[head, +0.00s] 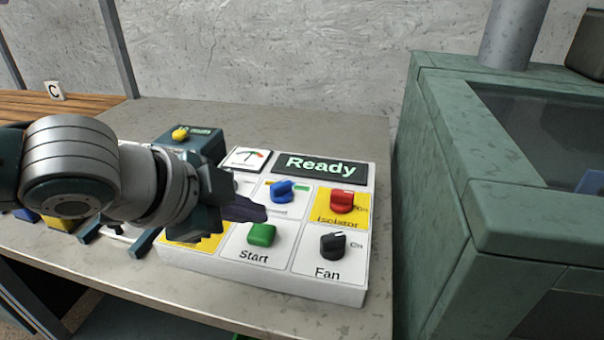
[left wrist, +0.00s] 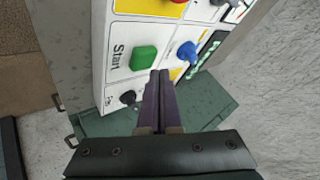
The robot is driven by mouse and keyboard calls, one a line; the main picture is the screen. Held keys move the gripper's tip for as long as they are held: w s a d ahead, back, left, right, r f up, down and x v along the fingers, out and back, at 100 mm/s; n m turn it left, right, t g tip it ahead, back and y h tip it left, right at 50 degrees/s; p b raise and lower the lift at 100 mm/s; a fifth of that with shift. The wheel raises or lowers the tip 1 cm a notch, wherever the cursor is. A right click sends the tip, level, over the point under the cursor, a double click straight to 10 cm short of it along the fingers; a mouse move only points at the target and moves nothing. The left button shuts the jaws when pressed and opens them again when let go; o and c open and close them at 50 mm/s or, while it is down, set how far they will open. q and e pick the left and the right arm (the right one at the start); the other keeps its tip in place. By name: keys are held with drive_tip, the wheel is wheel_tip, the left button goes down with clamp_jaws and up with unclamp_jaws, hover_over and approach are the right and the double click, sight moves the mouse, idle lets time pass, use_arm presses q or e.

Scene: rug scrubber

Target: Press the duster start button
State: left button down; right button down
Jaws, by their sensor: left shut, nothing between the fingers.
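The green start button (head: 262,235) is on the white control panel (head: 320,290) above the word "Start". It also shows in the left wrist view (left wrist: 143,58). My left gripper (head: 258,211) is shut and empty. In the head view its fingertips lie just above the green button, between it and the blue knob (head: 283,191). In the left wrist view the shut fingers (left wrist: 160,78) point just right of and below the button. I cannot tell whether they touch the panel; no contact with the button shows. My right gripper is in neither view.
The panel has a red isolator knob (head: 342,202), a black fan knob (head: 333,244) and a screen reading "Ready" (head: 320,168). My left arm hides its left part. A box with a yellow button (head: 181,134) stands behind. A large green machine (head: 440,200) stands right of the table.

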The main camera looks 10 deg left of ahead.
sight(253, 235)
use_arm(q)
drive_tip(key=shift+f, duration=0.1)
idle(0.4)
drive_tip(key=shift+f, duration=0.35)
drive_tip(key=shift+f+b, duration=0.4)
drive_tip(key=shift+f, duration=0.15)
idle(0.6)
drive_tip(key=shift+r, duration=0.15)
drive_tip(key=shift+r+p, duration=0.85)
drive_tip(key=shift+p, duration=0.25)
wheel_tip(253, 235, up, 5)
drive_tip(key=p, duration=0.5)
